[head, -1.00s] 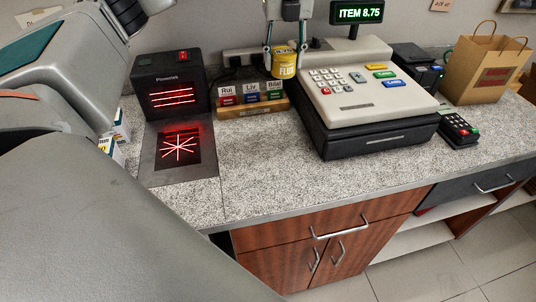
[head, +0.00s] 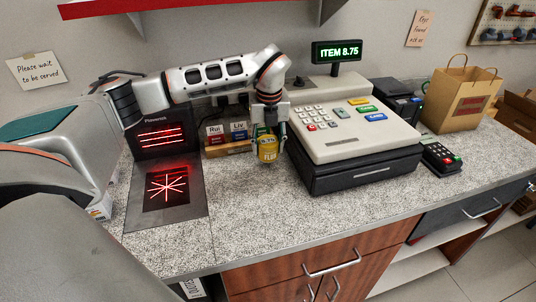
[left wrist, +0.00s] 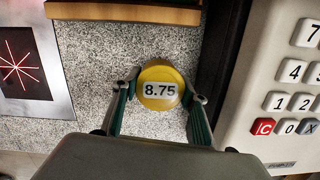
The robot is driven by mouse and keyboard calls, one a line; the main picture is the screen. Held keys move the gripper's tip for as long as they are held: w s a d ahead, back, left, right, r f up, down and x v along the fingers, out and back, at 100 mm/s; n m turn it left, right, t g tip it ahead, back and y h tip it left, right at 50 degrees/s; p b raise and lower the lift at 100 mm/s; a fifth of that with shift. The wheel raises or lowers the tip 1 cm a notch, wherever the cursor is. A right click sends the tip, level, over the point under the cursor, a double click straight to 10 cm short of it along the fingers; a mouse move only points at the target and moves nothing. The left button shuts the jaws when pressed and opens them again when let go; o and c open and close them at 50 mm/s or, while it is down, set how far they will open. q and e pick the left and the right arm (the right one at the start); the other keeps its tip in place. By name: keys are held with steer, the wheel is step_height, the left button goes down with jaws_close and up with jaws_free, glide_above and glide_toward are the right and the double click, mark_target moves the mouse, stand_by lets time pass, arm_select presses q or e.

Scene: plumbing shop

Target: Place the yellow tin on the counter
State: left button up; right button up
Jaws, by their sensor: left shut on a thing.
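The yellow tin (head: 268,150) is labelled FLUX and hangs between the fingers of my left gripper (head: 268,156), just left of the cash register. In the left wrist view, the tin (left wrist: 160,85) shows its lid with an 8.75 sticker, and a finger of my left gripper (left wrist: 160,92) is on each side of it. The grey speckled counter (head: 245,215) lies under it. I cannot tell whether the tin's base touches the counter. My right gripper is not in view.
The cash register (head: 350,165) stands close on the right. A scanner (head: 165,140) with red lines is on the left. A wooden rack (head: 228,149) with name tags is behind. A card terminal (head: 440,158) and paper bag (head: 462,100) stand farther right. The counter front is clear.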

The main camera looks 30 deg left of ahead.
mark_target(268, 153)
arm_select(q)
step_height(268, 153, down, 4)
steer(key=shift+r, duration=0.15)
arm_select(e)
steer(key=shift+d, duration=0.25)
arm_select(q)
steer(key=o, duration=1.2)
steer(key=shift+f, duration=0.2)
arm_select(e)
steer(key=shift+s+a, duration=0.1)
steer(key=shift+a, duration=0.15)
arm_select(q)
steer(key=shift+r, duration=0.1)
steer(key=shift+r, duration=0.35)
steer(key=r, duration=0.7)
steer(key=s+d+r+b, duration=0.1)
steer(key=r, duration=0.3)
steer(key=shift+s+r, duration=0.1)
steer(key=shift+r, duration=0.1)
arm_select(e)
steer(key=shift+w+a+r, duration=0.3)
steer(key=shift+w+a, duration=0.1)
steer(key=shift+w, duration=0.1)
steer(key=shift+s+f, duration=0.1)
